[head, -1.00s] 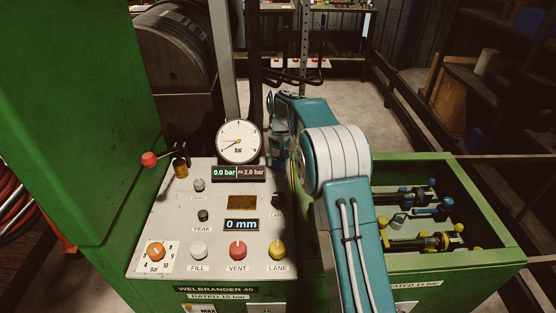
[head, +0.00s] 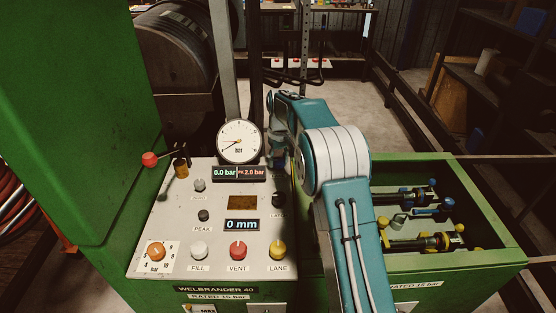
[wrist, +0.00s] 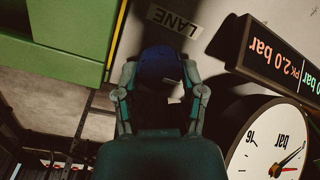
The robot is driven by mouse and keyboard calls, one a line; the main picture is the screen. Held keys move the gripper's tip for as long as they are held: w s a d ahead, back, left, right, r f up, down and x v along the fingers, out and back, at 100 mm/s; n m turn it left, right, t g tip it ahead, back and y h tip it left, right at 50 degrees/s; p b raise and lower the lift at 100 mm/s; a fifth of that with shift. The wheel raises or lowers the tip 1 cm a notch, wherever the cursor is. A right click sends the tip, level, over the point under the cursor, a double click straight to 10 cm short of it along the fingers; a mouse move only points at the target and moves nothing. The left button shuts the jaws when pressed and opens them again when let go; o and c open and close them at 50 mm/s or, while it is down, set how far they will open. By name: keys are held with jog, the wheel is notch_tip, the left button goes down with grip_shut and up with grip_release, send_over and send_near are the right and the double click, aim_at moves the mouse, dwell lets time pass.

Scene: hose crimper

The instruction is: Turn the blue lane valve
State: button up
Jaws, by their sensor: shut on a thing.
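The blue lane valve (wrist: 158,62) is a dark blue round knob in the wrist view, on the grey panel beside a label reading LANE (wrist: 175,20). My gripper (wrist: 160,76) is shut on it, with one finger on each side. In the head view my gripper (head: 278,150) is at the panel's upper right edge, just right of the gauge, and the blue knob cannot be made out there. Part of the knob is hidden by my fingers and palm in the wrist view.
A round pressure gauge (head: 239,142) and a display reading 0.0 bar (head: 225,173) are close to my gripper. Orange, white, red and yellow (head: 278,250) knobs line the panel's front. A green bin (head: 480,250) with blue and yellow fittings is at the right.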

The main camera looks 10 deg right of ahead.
aim_at(279, 158)
jog(key=shift+w, duration=0.1)
jog(key=o, duration=1.1)
jog(key=shift+o, duration=0.2)
notch_tip(279, 158, up, 12)
jog(key=shift+w+d, duration=0.15)
jog(key=shift+d, duration=0.05)
